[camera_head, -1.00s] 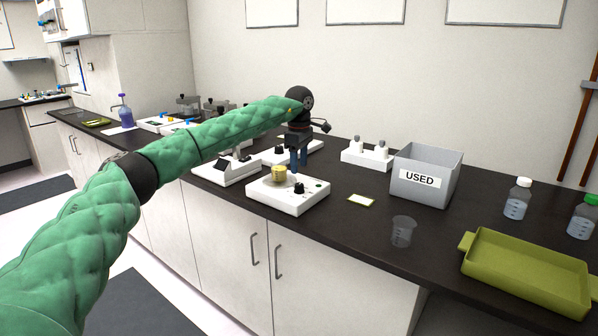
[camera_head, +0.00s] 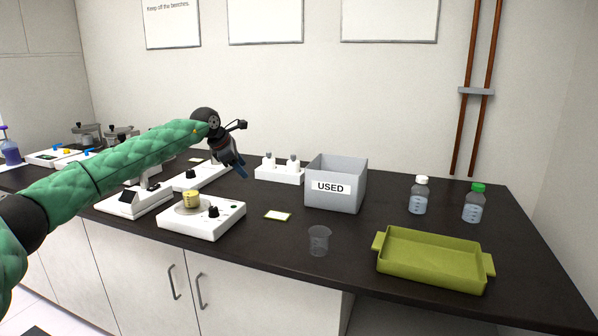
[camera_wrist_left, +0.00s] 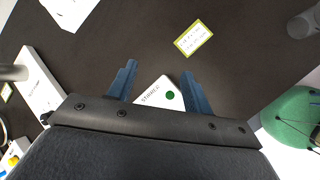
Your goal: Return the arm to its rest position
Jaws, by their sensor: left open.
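My left arm comes in from the left in the head view, in a green quilted sleeve. My right gripper is in no view.
A grey USED bin (camera_head: 347,190), a clear beaker (camera_head: 319,241), a yellow-edged card (camera_head: 277,216), a green tray (camera_head: 432,262) and two bottles (camera_head: 418,196) (camera_head: 475,204) stand on the dark bench (camera_head: 370,225). The card also shows in the wrist view (camera_wrist_left: 193,38).

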